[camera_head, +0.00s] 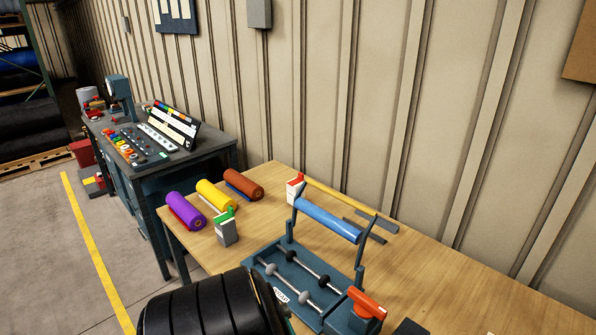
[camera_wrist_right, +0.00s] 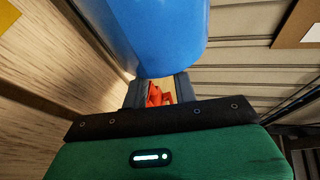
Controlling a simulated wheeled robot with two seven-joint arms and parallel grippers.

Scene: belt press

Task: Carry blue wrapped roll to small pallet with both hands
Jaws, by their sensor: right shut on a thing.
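The blue wrapped roll (camera_wrist_right: 160,35) fills the top middle of the right wrist view, close beyond my right gripper (camera_wrist_right: 160,92). The two grey fingers are shut at its near end, with a red-orange part showing between them. Where the fingers touch the roll is partly hidden. Neither gripper shows in the head view. No small pallet can be made out for certain.
A wooden table (camera_head: 480,285) holds purple, yellow and brown rolls and a teal press frame (camera_head: 330,300) with a blue roller (camera_head: 328,220) and orange handle. A dark workbench (camera_head: 205,160) stands beyond. A ribbed wall runs behind.

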